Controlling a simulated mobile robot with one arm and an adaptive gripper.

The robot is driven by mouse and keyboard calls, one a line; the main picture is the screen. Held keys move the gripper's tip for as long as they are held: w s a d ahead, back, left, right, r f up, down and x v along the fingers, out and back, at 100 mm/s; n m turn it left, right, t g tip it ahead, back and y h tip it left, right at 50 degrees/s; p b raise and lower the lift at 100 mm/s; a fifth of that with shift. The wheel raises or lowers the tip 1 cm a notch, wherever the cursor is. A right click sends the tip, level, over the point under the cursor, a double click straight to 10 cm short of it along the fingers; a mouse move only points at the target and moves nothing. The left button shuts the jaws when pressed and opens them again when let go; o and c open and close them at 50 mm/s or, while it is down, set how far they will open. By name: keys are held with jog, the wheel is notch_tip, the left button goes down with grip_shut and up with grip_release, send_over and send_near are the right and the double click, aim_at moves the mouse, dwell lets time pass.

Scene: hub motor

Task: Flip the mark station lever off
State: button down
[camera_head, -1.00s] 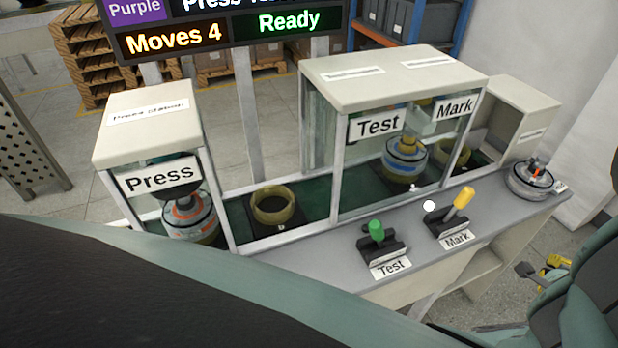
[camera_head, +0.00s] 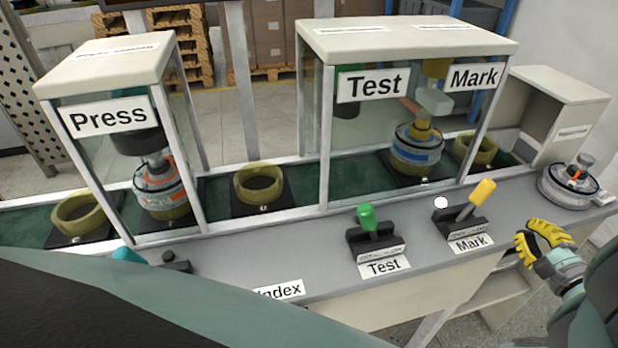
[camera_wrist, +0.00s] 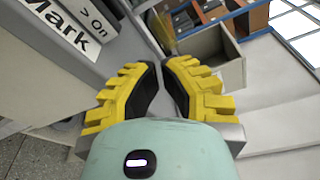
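The mark station lever (camera_head: 478,199) has a yellow handle on a dark base, behind the "Mark" label (camera_head: 472,243) on the grey counter front. Its handle leans up and to the right in the head view. My gripper (camera_head: 540,236) has yellow padded fingers and is just right of the lever, near the counter's front edge. In the wrist view my gripper (camera_wrist: 162,85) is open, with a gap between the fingertips and nothing between them. The Mark label (camera_wrist: 62,32) and the edge of the lever's plate show at upper left there; the yellow handle is not clearly visible.
The green test lever (camera_head: 368,220) stands left of the mark lever. A motor (camera_head: 568,186) sits on the counter's right end. Glass-walled Press (camera_head: 110,117) and Test/Mark (camera_head: 410,40) housings stand behind. A white ball-like spot (camera_head: 441,203) shows beside the mark lever.

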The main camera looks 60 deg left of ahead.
aim_at(473, 203)
jog(key=b+x, duration=0.1)
jog(key=x, duration=0.8)
jog(key=shift+f, duration=0.1)
jog(key=shift+w+a, duration=0.2)
jog(key=shift+a, duration=0.35)
jog(key=shift+s+r+p, duration=0.3)
jog(key=shift+r+p, duration=0.05)
jog(key=shift+p, duration=0.15)
jog(key=shift+s+a+r+p, duration=0.15)
jog(key=shift+s+r+p, duration=0.05)
jog(key=shift+s+p, duration=0.45)
jog(key=shift+s+a+r+p, duration=0.1)
jog(key=shift+s+r+p, duration=0.1)
jog(key=shift+s+p, duration=0.4)
jog(key=shift+s, duration=0.35)
